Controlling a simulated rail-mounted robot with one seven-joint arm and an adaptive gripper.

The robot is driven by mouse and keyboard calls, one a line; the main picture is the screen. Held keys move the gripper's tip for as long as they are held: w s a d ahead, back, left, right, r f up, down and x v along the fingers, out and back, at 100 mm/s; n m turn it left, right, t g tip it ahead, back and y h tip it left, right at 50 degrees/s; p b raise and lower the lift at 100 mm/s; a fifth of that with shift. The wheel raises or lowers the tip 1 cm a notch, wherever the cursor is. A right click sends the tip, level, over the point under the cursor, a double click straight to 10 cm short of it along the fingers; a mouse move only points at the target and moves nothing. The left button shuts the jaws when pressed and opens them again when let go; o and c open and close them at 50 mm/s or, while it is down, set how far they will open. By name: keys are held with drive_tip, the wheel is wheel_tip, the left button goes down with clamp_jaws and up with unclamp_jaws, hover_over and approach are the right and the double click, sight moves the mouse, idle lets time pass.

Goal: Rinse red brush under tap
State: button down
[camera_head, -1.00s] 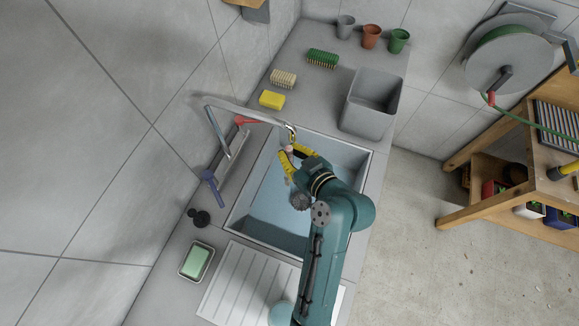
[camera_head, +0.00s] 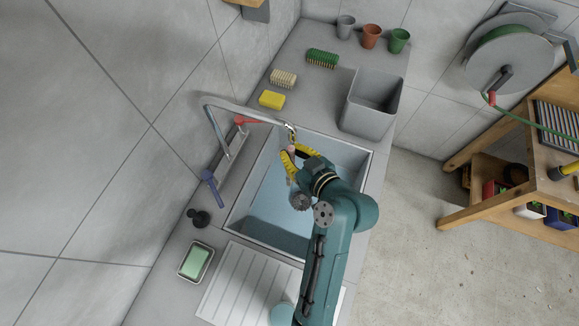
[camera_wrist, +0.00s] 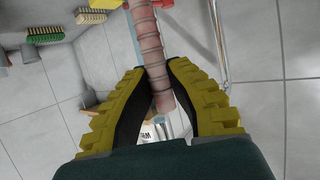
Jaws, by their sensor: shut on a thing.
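My gripper (camera_head: 292,152) is over the sink (camera_head: 362,162), close to the tap's spout end. Its yellow fingers (camera_wrist: 162,92) are shut on a pinkish, ribbed cylinder (camera_wrist: 150,50), which looks like the handle of the red brush. No bristles show on it, and its far end leaves the wrist view at the top. The tap (camera_head: 245,110) arches from the left wall side of the sink, with a red lever (camera_head: 243,120) and a blue lever (camera_head: 209,176). I cannot tell whether water runs.
A grey bin (camera_head: 366,118) stands at the sink's back right. A soap dish (camera_head: 186,270) and black plug (camera_head: 199,218) are at front left.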

drive_tip(key=shift+a, duration=0.25)
drive_tip(key=shift+d, duration=0.15)
drive_tip(key=shift+s+d, duration=0.1)
drive_tip(key=shift+d, duration=0.4)
drive_tip(key=shift+a, duration=0.15)
